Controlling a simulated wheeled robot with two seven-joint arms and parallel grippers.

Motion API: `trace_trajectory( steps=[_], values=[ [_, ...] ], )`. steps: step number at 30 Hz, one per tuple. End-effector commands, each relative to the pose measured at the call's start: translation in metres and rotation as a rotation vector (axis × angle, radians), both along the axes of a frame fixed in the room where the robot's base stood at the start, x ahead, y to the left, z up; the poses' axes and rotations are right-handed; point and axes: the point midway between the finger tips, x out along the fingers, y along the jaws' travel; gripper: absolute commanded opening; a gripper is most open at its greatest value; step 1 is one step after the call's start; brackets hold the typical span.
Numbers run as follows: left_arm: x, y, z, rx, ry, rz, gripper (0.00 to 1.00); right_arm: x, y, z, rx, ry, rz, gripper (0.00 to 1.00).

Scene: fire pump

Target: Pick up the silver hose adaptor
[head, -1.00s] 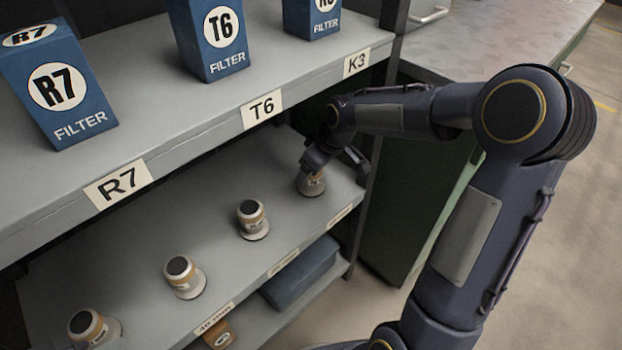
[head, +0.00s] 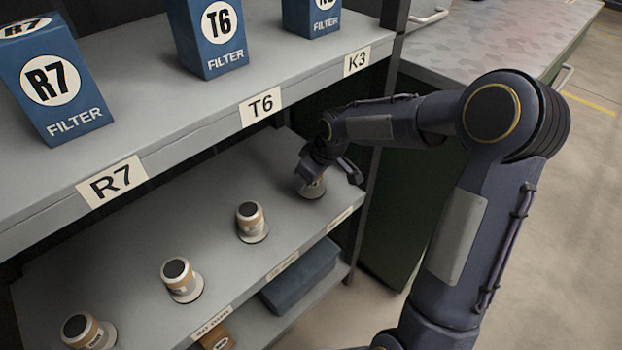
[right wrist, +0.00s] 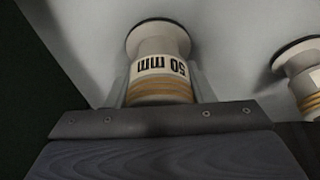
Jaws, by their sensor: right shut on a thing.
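A silver-grey adaptor (head: 311,189) with a tan band stands at the right end of the middle shelf. My right gripper (head: 322,174) is shut on it from above and hides its top. In the right wrist view the held adaptor (right wrist: 160,48) shows a "50 mm" label, orange stripes and a wide flange against the shelf surface. I cannot tell any gap beneath it. Similar dark-topped adaptors stand in a row to its left, at the middle (head: 251,222), further left (head: 181,281) and at the front left (head: 88,332). My left gripper is not in view.
The upper shelf (head: 215,112) overhangs the row and carries blue filter boxes R7 (head: 50,90), T6 (head: 208,40) and K3 (head: 311,15). A rack post stands just right of the gripper. A blue bin (head: 300,275) sits on the lower shelf. A green cabinet is at right.

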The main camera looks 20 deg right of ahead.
Motion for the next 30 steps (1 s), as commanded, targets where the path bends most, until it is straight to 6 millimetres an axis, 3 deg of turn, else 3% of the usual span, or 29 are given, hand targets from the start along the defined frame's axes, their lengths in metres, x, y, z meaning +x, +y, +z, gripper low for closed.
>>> trace_trajectory(
  steps=[8, 16, 30],
  values=[
    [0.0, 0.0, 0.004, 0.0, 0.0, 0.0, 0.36, 0.001, 0.0, 0.007, 0.0, -0.002, 0.001, 0.17],
    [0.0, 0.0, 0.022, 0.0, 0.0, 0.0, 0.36, 0.001, 0.0, 0.042, 0.0, -0.005, 0.0, 0.17],
    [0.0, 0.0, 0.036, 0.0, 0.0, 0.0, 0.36, -0.101, -0.053, 0.038, -0.001, -0.001, -0.007, 0.17]
  ],
)
